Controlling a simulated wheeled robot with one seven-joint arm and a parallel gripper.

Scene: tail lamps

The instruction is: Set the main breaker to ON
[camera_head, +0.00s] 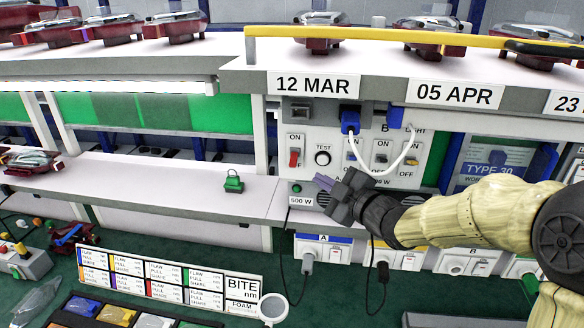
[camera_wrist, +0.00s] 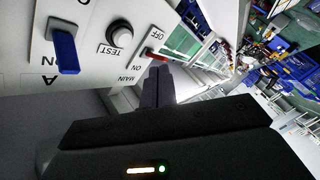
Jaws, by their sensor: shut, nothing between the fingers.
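The main breaker is a small red rocker (camera_head: 294,157) on the white panel (camera_head: 340,140), with ON printed above it in the head view. In the wrist view the red rocker (camera_wrist: 157,58) shows just past my fingertips, between OFF and ON, near the word MAIN. I cannot tell which way it is tipped. My gripper (camera_head: 322,182) is shut and empty, below and right of the rocker in the head view. In the wrist view my gripper (camera_wrist: 158,76) points at the rocker; whether they touch is unclear.
The TEST button (camera_head: 322,158) is right of the rocker. A green weight-like object (camera_head: 233,182) stands on the shelf at left. A yellow rail (camera_head: 400,36) runs above.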

